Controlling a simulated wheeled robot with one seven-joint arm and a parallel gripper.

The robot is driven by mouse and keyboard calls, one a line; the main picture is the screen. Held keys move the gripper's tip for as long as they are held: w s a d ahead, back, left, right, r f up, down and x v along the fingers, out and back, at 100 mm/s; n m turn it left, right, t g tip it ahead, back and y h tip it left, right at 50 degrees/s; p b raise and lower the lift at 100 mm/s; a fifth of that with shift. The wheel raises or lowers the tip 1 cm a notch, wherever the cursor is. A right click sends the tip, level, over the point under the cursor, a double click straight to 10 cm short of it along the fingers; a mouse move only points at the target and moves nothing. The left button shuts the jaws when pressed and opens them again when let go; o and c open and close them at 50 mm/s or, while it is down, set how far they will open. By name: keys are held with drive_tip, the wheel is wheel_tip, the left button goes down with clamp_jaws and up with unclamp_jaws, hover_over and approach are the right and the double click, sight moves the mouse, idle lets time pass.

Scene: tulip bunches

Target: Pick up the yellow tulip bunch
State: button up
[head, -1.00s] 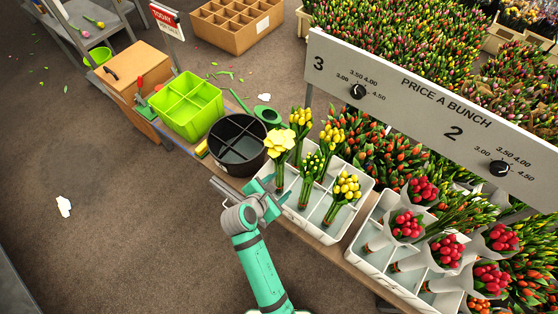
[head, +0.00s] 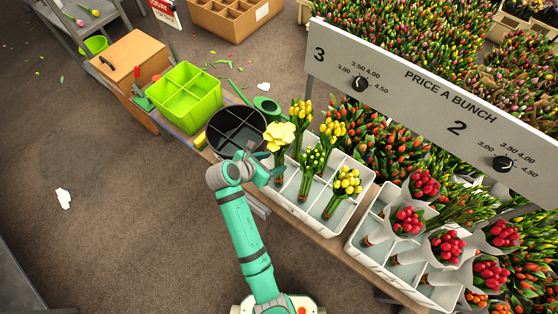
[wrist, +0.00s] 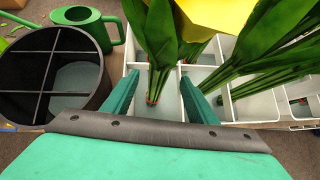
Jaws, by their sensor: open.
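Several yellow tulip bunches stand in a white divided crate (head: 296,211). The leftmost yellow bunch (head: 279,134) has a wide-open pale yellow bloom; its green stems (wrist: 160,40) and red band (wrist: 152,98) show in the wrist view. My gripper (head: 270,172) is at the crate's left end, low beside this bunch. In the wrist view my gripper (wrist: 160,78) is open, its two teal fingers either side of the stems, which stand nearer the left finger. I cannot tell whether it touches them. A bunch with small greenish-yellow buds (head: 311,158) and another yellow bunch (head: 347,181) stand to the right.
A black divided bucket (head: 237,131) stands just left of the crate, with a green watering can (head: 267,108) behind it. A lime green divided box (head: 185,98) is farther left. Another white crate with wrapped red bunches (head: 407,220) stands right. A price board (head: 430,105) hangs behind.

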sight(275, 161)
drive_tip(key=x, duration=0.3)
drive_tip(key=shift+w+f, duration=0.2)
drive_tip(key=shift+w, duration=0.05)
drive_tip(key=shift+w+d+f, duration=0.35)
drive_tip(key=shift+f, duration=0.15)
clamp_jaws()
drive_tip(key=shift+r, duration=0.1)
